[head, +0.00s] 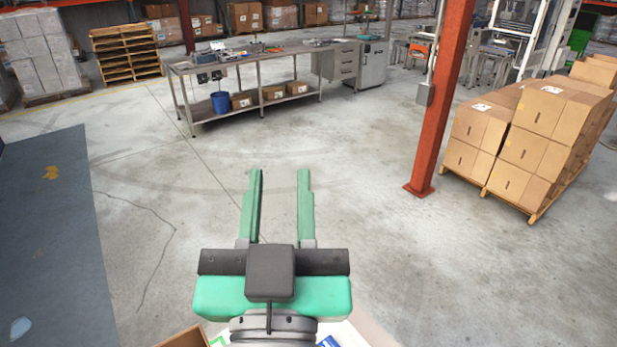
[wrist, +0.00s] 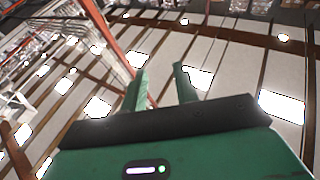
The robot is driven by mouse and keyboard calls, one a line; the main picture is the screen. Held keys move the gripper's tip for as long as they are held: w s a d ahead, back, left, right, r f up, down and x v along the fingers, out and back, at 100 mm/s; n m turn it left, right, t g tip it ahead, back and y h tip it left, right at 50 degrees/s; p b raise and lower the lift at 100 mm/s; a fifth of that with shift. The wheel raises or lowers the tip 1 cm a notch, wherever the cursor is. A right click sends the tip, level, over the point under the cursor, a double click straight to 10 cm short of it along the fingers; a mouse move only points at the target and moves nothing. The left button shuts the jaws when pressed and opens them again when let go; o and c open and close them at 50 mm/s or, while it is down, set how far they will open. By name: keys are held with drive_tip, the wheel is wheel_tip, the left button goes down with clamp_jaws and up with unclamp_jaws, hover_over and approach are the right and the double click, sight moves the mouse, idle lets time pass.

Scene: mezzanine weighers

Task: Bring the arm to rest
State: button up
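My gripper (head: 280,172) is held out in front of me above the concrete floor, with its two green fingers pointing away from me. The fingers are parallel with a clear gap between them, and nothing is between them. In the wrist view, the gripper (wrist: 159,72) also shows two spaced green fingers. Behind them in that view are the ceiling with its bright lights and a red post. The gripper touches nothing that I can see.
A red column (head: 440,110) stands right of centre. A pallet of cardboard boxes (head: 535,135) is at the right. A metal workbench (head: 255,60) with a blue bin (head: 220,102) stands further back. A carton edge (head: 185,338) shows below my gripper. The middle floor is clear.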

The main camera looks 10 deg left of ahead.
drive_tip(key=s+d+r+m+t+h, duration=0.1)
drive_tip(key=s+d+r+t+h, duration=0.1)
drive_tip(key=s+d+r, duration=0.3)
drive_tip(key=shift+s+d+r+t, duration=0.3)
drive_tip(key=shift+s+r+t, duration=0.15)
drive_tip(key=shift+r, duration=0.1)
drive_tip(key=shift+r, duration=0.1)
wheel_tip(320, 180, up, 7)
drive_tip(key=p, duration=0.7)
drive_tip(key=shift+a, duration=0.15)
